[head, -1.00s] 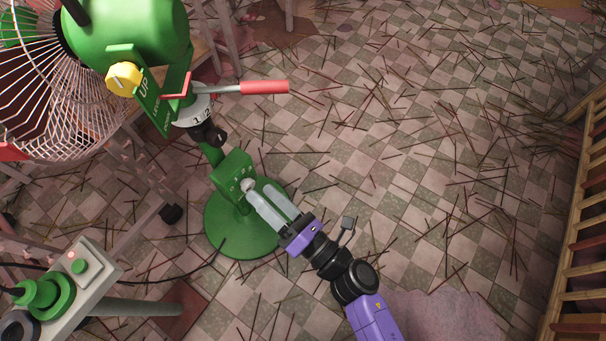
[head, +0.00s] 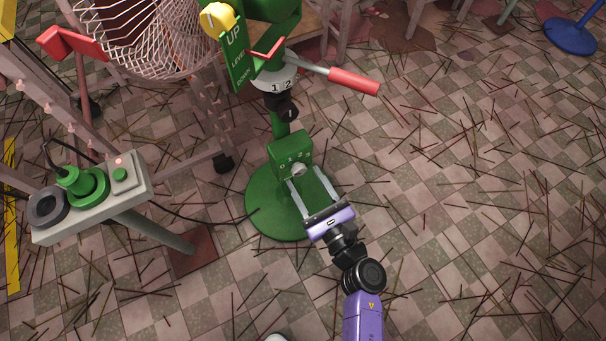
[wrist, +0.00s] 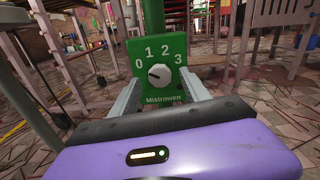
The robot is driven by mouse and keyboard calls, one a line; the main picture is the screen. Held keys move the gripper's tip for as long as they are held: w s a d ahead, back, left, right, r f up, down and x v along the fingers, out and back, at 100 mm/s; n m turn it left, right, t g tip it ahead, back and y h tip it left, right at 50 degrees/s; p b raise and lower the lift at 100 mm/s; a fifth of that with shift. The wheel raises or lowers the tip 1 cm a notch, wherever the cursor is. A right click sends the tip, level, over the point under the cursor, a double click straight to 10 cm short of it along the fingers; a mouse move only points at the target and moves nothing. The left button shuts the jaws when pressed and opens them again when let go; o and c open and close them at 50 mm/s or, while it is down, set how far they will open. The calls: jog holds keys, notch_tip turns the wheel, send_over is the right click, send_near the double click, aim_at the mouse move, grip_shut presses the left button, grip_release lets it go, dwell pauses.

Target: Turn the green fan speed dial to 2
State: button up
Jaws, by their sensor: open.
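The speed dial is a small white knob (wrist: 160,75) on the front of a green control box (wrist: 140,45) marked 0, 1, 2, 3 in the wrist view. Its dark pointer line appears to point left, toward the 0 side. In the head view the knob (head: 298,170) shows on the box (head: 289,150) on the green fan's stand. My gripper (head: 305,177) is open in front of the box, one finger on each side of the knob. In the wrist view the fingers of my gripper (wrist: 161,80) flank the dial with gaps; I see no contact.
The fan's round green base (head: 265,205) is below the box. A red-handled lever (head: 353,81) sticks out above it, near a yellow knob (head: 217,19). A grey switch panel (head: 110,205) stands left. Sticks litter the tiled floor (head: 460,200), which has free room at right.

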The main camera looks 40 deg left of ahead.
jog(key=shift+x, duration=1.2)
grip_shut()
